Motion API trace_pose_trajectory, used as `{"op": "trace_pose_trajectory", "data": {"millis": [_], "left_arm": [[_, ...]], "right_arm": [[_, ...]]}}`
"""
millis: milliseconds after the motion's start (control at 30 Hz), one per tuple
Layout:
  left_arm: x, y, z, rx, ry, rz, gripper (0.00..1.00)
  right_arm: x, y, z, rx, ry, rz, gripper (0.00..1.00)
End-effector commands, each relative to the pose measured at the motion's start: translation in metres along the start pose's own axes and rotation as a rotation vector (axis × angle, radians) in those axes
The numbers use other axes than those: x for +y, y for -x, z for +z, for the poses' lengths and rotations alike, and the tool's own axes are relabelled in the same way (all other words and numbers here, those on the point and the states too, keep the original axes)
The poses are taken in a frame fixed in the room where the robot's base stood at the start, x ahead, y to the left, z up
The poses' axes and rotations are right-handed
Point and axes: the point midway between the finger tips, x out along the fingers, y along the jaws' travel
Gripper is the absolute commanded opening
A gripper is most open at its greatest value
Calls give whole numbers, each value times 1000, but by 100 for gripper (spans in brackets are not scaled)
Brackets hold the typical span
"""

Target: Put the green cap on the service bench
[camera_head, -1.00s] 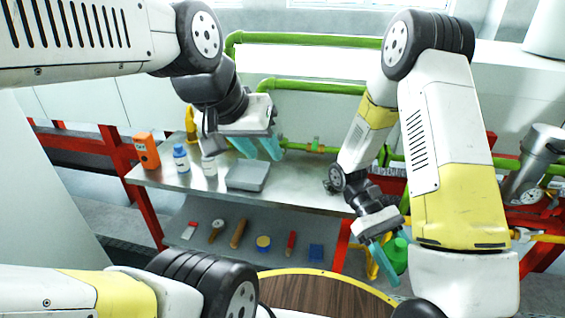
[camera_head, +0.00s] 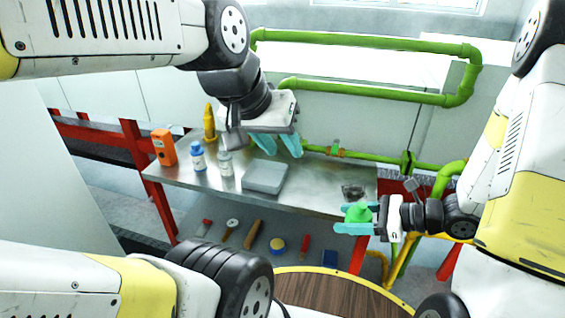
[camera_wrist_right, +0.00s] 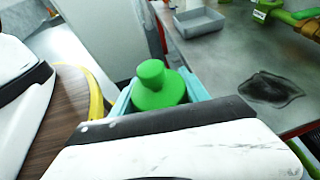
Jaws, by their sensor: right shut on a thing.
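The green cap (camera_head: 357,213) is held between the teal fingers of my right gripper (camera_head: 352,222), just off the front right edge of the service bench. In the right wrist view the cap (camera_wrist_right: 155,86) is a wide round base with a narrower knob, and the gripper is shut on it. The service bench (camera_head: 310,186) is a metal table with a lower shelf. My left gripper (camera_head: 277,146) is over the back of the bench, fingers apart, with nothing seen between them.
On the bench stand an orange device (camera_head: 164,147), a blue-capped bottle (camera_head: 198,157), a white bottle (camera_head: 225,163), a yellow bottle (camera_head: 210,122), a grey tray (camera_head: 264,178) and a dark patch (camera_head: 353,192). Tools lie on the lower shelf (camera_head: 262,228). Bare metal shows right of the tray.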

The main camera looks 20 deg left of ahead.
Motion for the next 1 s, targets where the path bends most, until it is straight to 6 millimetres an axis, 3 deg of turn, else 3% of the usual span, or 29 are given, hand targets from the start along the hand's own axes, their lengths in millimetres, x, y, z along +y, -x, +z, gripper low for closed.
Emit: {"op": "trace_pose_trajectory", "data": {"millis": [167,267,700,1000], "left_arm": [[0,0,0,0,0,0,36],[0,0,0,0,0,0,36],[0,0,0,0,0,0,36],[0,0,0,0,0,0,36]], "right_arm": [[-10,-1,-2,-1,-6,-20,13],[-28,-7,-1,-1,-3,-17,13],[-133,-37,0,-1,-4,-15,13],[-158,-46,-5,-1,-9,-13,13]]}}
